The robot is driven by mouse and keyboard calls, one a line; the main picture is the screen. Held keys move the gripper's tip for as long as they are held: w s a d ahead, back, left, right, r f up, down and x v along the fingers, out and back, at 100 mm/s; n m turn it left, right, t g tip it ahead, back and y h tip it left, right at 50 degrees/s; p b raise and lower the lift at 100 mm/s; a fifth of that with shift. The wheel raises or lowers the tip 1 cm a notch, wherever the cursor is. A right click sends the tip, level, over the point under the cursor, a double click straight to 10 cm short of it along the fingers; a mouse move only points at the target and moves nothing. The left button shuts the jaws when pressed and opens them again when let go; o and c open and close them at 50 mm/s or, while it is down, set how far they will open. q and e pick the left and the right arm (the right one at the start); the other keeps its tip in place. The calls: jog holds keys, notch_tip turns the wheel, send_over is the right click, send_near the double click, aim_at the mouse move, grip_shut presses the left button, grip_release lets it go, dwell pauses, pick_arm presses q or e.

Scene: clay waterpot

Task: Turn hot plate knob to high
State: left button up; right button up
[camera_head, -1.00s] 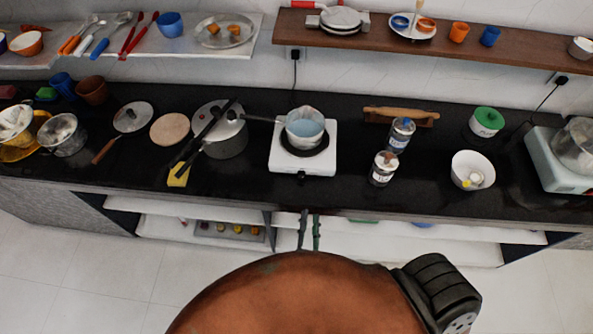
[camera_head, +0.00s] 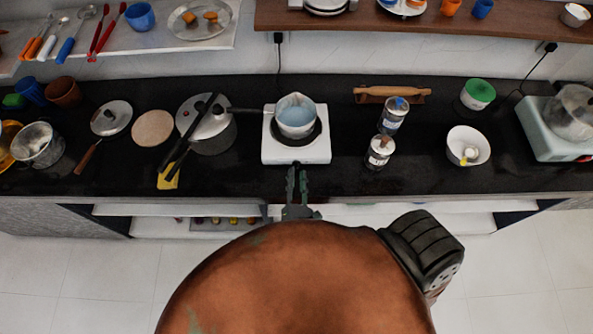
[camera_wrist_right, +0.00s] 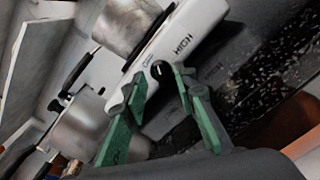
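The white hot plate (camera_head: 275,152) stands on the black counter with a saucepan (camera_head: 297,117) on its burner. Its small black knob (camera_wrist_right: 160,70) is on the front face; in the right wrist view it has a white mark, and "HIGH" is printed on the face beside it. My right gripper (camera_head: 297,172) is at the counter's front edge, just in front of the knob. In the right wrist view its green fingers (camera_wrist_right: 160,88) are apart, with the knob seen between the tips. Contact with the knob cannot be told. My left gripper is not in view.
A lidded cooker (camera_head: 222,140) with a long handle stands left of the hot plate. Two jars (camera_head: 380,151) and a white bowl (camera_head: 455,145) stand to its right. Open shelves (camera_head: 400,220) lie under the counter (camera_head: 340,185).

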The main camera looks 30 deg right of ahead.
jog(key=shift+w+d, duration=0.3)
jog(key=shift+w, duration=0.2)
jog(key=shift+w+d, duration=0.2)
jog(key=shift+w, duration=0.15)
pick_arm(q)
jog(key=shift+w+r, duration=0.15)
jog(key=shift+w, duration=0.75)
pick_arm(e)
jog(key=shift+c, duration=0.2)
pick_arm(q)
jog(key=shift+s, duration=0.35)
pick_arm(e)
grip_shut()
